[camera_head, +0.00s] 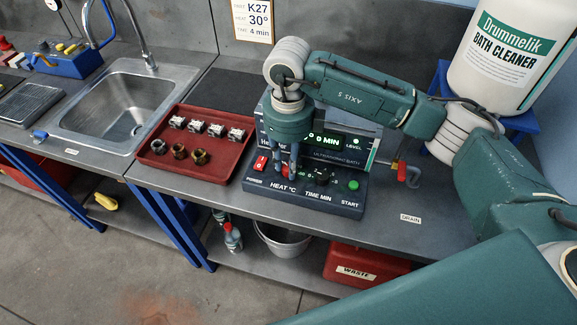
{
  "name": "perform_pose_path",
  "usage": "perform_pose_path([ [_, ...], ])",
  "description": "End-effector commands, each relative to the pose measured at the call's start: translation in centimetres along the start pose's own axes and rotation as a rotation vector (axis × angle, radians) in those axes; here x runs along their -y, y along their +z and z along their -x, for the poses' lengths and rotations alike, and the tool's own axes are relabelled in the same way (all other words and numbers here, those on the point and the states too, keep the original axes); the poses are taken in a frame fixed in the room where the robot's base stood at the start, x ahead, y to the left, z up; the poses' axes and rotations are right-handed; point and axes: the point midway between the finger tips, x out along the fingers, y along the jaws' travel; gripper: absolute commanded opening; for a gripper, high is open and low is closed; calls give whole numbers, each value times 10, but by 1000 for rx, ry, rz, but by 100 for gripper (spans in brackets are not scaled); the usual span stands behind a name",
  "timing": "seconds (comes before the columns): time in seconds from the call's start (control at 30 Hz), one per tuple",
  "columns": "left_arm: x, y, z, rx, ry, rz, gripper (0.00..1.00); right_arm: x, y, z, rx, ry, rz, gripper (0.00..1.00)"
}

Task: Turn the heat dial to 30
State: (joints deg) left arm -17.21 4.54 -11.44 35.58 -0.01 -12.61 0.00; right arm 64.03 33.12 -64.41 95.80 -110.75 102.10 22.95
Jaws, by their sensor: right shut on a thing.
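The ultrasonic bath's control panel (316,202) faces the front of the bench, with labels POWER, HEAT °C, TIME MIN and START. My right gripper (286,170) points down from above and is shut on the heat dial, above the HEAT °C label. The fingers hide most of the dial, so its setting cannot be read. The green display (338,143) is partly covered by my gripper; its visible end reads 0 MIN. A wall card (255,20) reads K27, heat 30°, time 4 min. My left gripper is out of view.
The red power switch (260,163), time dial (321,174) and green start button (353,185) are close by. A red tray (203,166) with small metal parts is left of the bath. A drain valve (408,174) is to the right.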

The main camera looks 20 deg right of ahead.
Motion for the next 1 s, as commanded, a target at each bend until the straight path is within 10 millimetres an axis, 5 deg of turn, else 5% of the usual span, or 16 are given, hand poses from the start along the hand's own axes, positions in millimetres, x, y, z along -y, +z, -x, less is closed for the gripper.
perform_pose_path([
  [0.4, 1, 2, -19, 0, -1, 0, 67, 1, 1, 0, 5, -2, -240, 0],
  [1.0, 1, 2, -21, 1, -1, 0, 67, 1, 1, 2, 6, -1, -293, 0],
])
